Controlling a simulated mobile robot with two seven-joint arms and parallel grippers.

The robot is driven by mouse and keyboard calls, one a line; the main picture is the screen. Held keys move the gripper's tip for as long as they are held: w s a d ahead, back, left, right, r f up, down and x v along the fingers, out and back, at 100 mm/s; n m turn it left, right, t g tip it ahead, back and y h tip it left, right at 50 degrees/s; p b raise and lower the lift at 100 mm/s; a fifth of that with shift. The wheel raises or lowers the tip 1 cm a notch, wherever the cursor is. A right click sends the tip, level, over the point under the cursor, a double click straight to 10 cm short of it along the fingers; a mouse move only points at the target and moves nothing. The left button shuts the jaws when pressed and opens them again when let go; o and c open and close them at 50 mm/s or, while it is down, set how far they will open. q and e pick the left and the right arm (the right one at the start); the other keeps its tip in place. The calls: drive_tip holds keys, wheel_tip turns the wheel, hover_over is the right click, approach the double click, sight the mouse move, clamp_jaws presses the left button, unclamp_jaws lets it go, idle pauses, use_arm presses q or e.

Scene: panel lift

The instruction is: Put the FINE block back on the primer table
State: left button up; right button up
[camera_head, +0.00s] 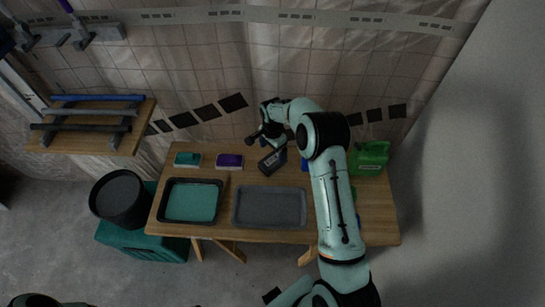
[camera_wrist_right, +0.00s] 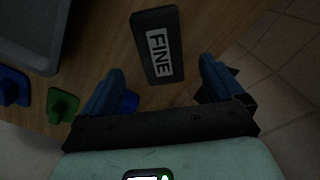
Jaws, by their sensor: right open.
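The FINE block (camera_head: 272,162), dark with a pale FINE label, rests at a slant on the wooden table (camera_head: 226,178), behind the grey tray. It also shows in the right wrist view (camera_wrist_right: 155,45), near the table's edge. My right gripper (camera_head: 279,141) is above the back part of the table, close to the block. In the right wrist view its two blue fingers (camera_wrist_right: 162,88) are apart with nothing gripped, and the block is ahead of them. My arm hides part of the table's right side. My left gripper is not in view.
A teal-filled tray (camera_head: 163,205) and a grey tray (camera_head: 237,207) lie along the front. Teal (camera_head: 187,159) and purple (camera_head: 229,161) blocks stand at the back left. A green container (camera_head: 369,157) is at the right. A black bucket (camera_head: 120,199) stands left of the table.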

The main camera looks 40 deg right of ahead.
sight(272, 160)
wheel_tip(272, 160, up, 6)
drive_tip(key=shift+f, duration=0.15)
drive_tip(key=shift+a+f, duration=0.1)
idle(0.5)
